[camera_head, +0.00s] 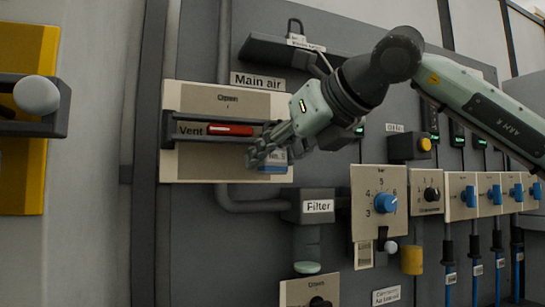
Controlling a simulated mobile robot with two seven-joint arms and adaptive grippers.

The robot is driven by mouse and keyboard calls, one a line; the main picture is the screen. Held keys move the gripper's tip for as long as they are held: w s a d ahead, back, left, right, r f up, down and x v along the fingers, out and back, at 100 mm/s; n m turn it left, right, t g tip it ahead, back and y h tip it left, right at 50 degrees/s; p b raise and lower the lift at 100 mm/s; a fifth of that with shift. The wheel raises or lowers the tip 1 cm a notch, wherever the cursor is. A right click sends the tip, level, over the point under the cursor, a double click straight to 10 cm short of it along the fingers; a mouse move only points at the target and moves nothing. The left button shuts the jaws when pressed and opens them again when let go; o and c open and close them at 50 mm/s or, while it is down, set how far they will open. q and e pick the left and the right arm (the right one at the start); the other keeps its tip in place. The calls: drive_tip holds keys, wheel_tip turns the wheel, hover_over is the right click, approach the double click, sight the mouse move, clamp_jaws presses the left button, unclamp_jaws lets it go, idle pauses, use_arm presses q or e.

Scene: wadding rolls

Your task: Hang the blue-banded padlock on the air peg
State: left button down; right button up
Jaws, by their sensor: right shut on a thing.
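The blue-banded padlock (272,169) shows only in part under my right gripper, with a pale label and a blue band at its bottom. My right gripper (265,154) comes in from the upper right and is shut on the padlock, in front of the lower right of the Main air panel (185,165). The fingers hide most of the padlock's upper part and its shackle. I cannot make out the air peg; it may be behind my gripper. A red handle (230,130) lies level beside the word Vent on that panel. My left gripper is not in view.
A dark shelf (262,49) with a labelled shackled item is above. The Filter unit (318,205) is below, and a blue pressure knob (386,202) is at lower right. A round pale knob (37,95) juts out at far left.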

drive_tip(key=o, duration=1.3)
drive_tip(key=v, duration=1.2)
drive_tip(key=shift+s, duration=0.1)
